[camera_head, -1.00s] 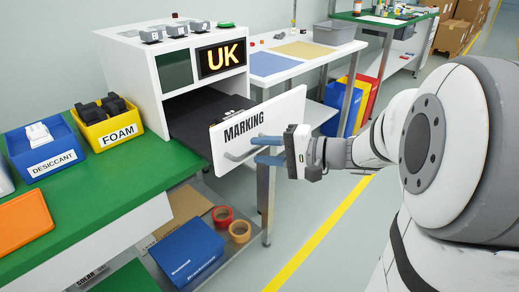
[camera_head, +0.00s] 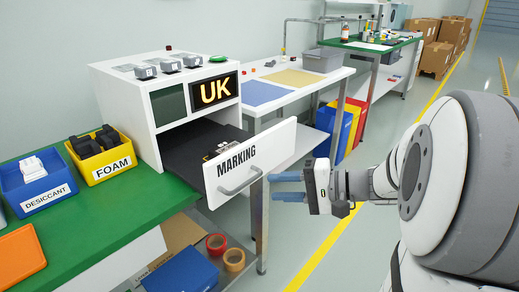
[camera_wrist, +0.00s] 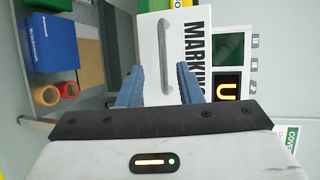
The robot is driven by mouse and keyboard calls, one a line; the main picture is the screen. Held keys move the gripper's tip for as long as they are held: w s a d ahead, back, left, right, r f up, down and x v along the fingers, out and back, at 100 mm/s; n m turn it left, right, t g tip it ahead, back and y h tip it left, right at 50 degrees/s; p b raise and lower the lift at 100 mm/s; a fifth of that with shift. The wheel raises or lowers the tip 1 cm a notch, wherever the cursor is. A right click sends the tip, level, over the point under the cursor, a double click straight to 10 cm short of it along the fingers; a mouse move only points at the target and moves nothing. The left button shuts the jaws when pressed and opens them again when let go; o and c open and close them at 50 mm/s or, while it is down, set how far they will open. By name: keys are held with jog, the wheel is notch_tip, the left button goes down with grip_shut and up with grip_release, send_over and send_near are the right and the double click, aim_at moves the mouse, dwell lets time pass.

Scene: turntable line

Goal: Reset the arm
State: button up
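My gripper (camera_head: 288,187) is open and empty, its blue fingers pointing left toward the marking drawer's front. It stands to the right of the drawer handle (camera_head: 242,180), apart from it. In the wrist view the gripper's two fingers (camera_wrist: 158,85) are spread, and the handle (camera_wrist: 165,55) lies beyond them with a gap. The white marking drawer (camera_head: 270,150) is pulled out of the white cabinet, and some small items lie inside it.
The green bench (camera_head: 125,205) holds a blue desiccant bin (camera_head: 40,197) and a yellow foam bin (camera_head: 112,165). A leg (camera_head: 258,225) of the bench stands below the drawer. A white table (camera_head: 325,85) stands behind. Floor to the right of the drawer is clear.

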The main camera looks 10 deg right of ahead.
jog(key=s+a+r+n+g+h+p, duration=0.3)
jog(key=s+a+r+g+h+p, duration=0.25)
jog(key=s+r+p, duration=0.55)
jog(key=s+d+r+n+t+h+p, duration=0.1)
jog(key=d+r+n+h+p, duration=0.2)
jog(key=p, duration=1.2)
jog(key=d+r+h, duration=0.3)
jog(key=r+h, duration=0.2)
jog(key=shift+s+d+r, duration=0.15)
jog(key=shift+r, duration=0.05)
